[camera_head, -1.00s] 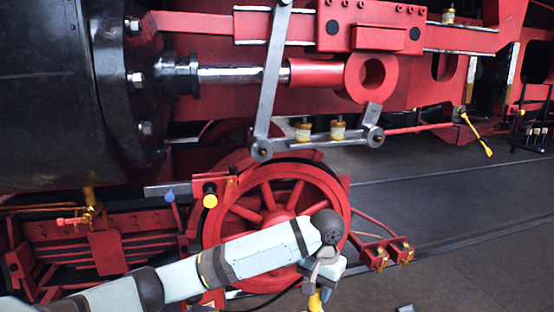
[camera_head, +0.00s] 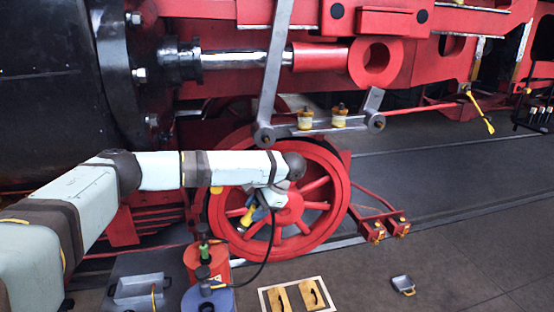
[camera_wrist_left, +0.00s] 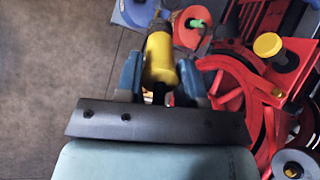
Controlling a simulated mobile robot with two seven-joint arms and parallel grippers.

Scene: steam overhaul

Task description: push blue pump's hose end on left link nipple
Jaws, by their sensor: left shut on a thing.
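The blue pump (camera_head: 208,300) stands at the bottom of the head view, partly cut off. A black hose (camera_head: 268,245) curves from it up to my left gripper (camera_head: 262,207). That gripper is shut on the yellow hose end (camera_head: 247,215), in front of the red wheel. In the left wrist view the yellow hose end (camera_wrist_left: 160,62) sits between the blue fingers of my left gripper (camera_wrist_left: 160,80). The left link nipple (camera_head: 305,120) is the left of two brass-coloured fittings on the grey link bar, above and right of the gripper, apart from it. My right gripper is out of view.
A red pump (camera_head: 206,262) with a green top stands beside the blue one. A wooden-framed tray (camera_head: 265,300) and a small grey tray (camera_head: 403,285) lie on the floor. The grey link bar (camera_head: 360,123) and slanted rod (camera_head: 275,70) are above the wheel (camera_head: 338,190).

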